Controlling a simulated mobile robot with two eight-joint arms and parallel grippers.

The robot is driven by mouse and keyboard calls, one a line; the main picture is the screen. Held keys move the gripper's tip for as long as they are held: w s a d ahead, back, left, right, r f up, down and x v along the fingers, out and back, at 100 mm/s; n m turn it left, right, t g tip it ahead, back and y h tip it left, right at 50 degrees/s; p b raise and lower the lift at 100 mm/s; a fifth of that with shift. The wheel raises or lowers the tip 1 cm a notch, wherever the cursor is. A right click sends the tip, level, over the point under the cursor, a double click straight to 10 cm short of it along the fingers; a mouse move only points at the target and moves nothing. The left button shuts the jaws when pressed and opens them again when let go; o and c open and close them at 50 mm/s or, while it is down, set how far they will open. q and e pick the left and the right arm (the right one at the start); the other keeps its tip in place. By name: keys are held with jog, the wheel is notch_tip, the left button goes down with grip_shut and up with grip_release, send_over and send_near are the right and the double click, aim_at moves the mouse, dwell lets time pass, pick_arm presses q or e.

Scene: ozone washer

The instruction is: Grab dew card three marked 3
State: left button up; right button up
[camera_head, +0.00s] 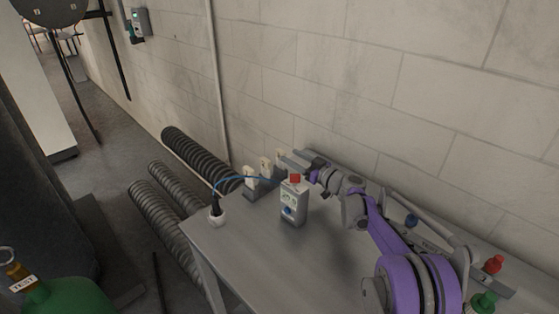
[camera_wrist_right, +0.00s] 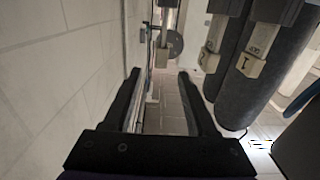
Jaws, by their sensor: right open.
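Several small cream cards stand in a row on grey holders at the back of the grey table. The near one (camera_head: 250,176) and the middle one (camera_head: 266,164) show in the head view, with the far one (camera_head: 281,156) beside my right gripper (camera_head: 300,160). In the right wrist view, one card (camera_wrist_right: 246,65) reads 1, and another (camera_wrist_right: 209,60) seems to read 2. A third card (camera_wrist_right: 162,57) appears between the open fingertips (camera_wrist_right: 160,75); its mark is too small to read. The jaws hold nothing. My left gripper is out of view.
A grey meter with a red top (camera_head: 293,200) stands just in front of the gripper. A white-based probe (camera_head: 216,214) with a blue cable is at the table's left corner. The block wall (camera_head: 400,90) is close behind. Red (camera_head: 494,264) and green (camera_head: 483,302) knobs are at right.

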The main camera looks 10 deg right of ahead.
aim_at(277, 150)
jog(key=x, duration=0.6)
jog(key=p+x, duration=0.1)
jog(key=x, duration=0.2)
jog(key=shift+w+a+f, duration=0.1)
jog(key=shift+f, duration=0.3)
jog(key=shift+c, duration=0.3)
grip_shut()
